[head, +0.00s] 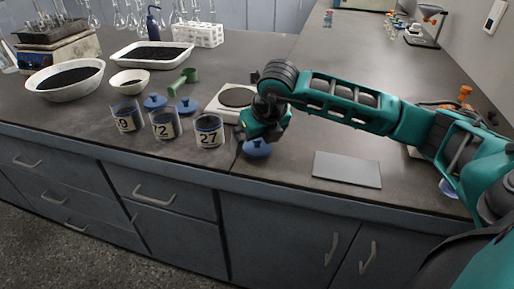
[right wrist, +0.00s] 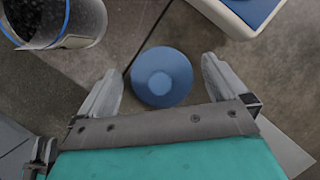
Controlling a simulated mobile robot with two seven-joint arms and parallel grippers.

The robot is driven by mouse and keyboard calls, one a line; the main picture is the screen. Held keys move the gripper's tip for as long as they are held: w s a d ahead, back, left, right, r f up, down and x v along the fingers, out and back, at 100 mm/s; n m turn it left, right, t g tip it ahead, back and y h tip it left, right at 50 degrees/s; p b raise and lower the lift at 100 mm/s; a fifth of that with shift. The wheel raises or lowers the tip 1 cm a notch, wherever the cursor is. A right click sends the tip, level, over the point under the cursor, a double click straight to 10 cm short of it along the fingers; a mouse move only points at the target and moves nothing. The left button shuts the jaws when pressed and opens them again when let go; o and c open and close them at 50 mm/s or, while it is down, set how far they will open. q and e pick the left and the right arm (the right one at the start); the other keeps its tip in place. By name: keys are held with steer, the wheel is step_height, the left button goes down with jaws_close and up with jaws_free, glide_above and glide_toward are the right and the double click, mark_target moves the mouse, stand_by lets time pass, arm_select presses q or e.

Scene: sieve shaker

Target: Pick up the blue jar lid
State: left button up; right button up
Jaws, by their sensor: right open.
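A blue jar lid (head: 257,148) with a raised round knob lies on the grey counter near its front edge, right of the jar labelled 27 (head: 208,131). In the right wrist view the lid (right wrist: 162,77) lies between and just beyond the two fingertips. My right gripper (head: 262,136) is above the lid, pointing down, open and empty; its spread fingers show in the right wrist view (right wrist: 160,85). Two more blue lids, one at the left (head: 155,101) and one at the right (head: 187,105), lie behind the jars. My left gripper is out of view.
Jars labelled 12 (head: 165,124) and 19 (head: 126,117) stand left of jar 27. A white scale (head: 222,108) is close behind the gripper. A flat grey plate (head: 347,170) lies to the right. Bowls and a tray of dark grains stand at the back left.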

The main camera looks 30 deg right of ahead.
steer(key=shift+c, duration=0.2)
steer(key=c, duration=1)
steer(key=shift+r, duration=0.2)
